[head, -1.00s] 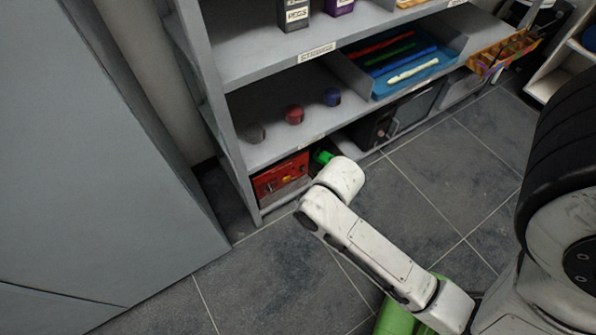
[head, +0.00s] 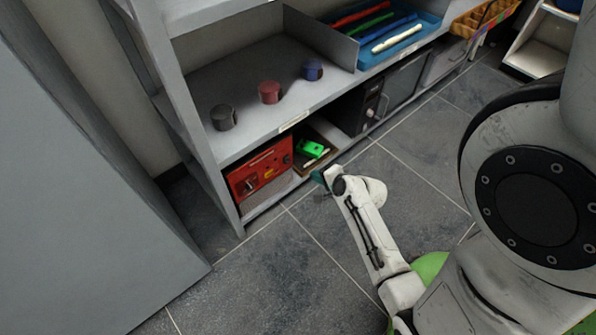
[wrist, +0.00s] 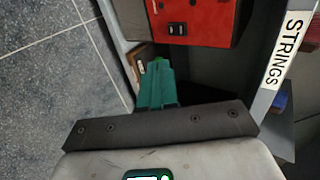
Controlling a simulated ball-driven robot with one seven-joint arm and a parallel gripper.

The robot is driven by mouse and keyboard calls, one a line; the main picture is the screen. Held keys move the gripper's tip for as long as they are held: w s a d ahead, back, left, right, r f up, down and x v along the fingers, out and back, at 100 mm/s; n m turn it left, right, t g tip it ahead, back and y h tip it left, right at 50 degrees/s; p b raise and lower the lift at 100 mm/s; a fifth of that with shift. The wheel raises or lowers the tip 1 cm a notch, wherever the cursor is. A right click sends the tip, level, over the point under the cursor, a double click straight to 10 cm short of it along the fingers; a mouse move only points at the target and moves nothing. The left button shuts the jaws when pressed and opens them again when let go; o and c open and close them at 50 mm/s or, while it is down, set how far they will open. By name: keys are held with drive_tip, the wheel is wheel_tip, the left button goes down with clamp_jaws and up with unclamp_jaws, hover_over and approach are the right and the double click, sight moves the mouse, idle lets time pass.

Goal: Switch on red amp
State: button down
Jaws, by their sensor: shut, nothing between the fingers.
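The red amp (head: 262,172) stands on the bottom shelf at the left end, its front facing the open floor. In the wrist view the red amp (wrist: 215,22) shows at the top, with a small black rocker switch (wrist: 177,29) on its face and a second dark fitting near it. I cannot tell the switch's position. My gripper (head: 319,176) has teal fingers and is low in front of the shelf, to the right of the amp and apart from it. In the wrist view my gripper (wrist: 157,64) is shut and empty, its tips just below the switch in the picture.
A green device (head: 311,148) lies in a wooden tray right of the amp. A black speaker (head: 365,108) stands further right. The shelf above holds grey, red and blue round items (head: 270,92). A grey cabinet (head: 75,210) stands left. The floor in front is clear.

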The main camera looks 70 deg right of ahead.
drive_tip(key=b, duration=0.5)
approach(288, 163)
wheel_tip(288, 163, down, 4)
drive_tip(key=w, duration=0.1)
drive_tip(key=shift+w+d+r+b, duration=0.15)
drive_tip(key=shift+w+d+b, duration=0.05)
drive_tip(key=shift+w+d, duration=0.6)
drive_tip(key=shift+w+d+r+b, duration=0.15)
drive_tip(key=shift+w+d, duration=0.4)
drive_tip(key=shift+w, duration=0.4)
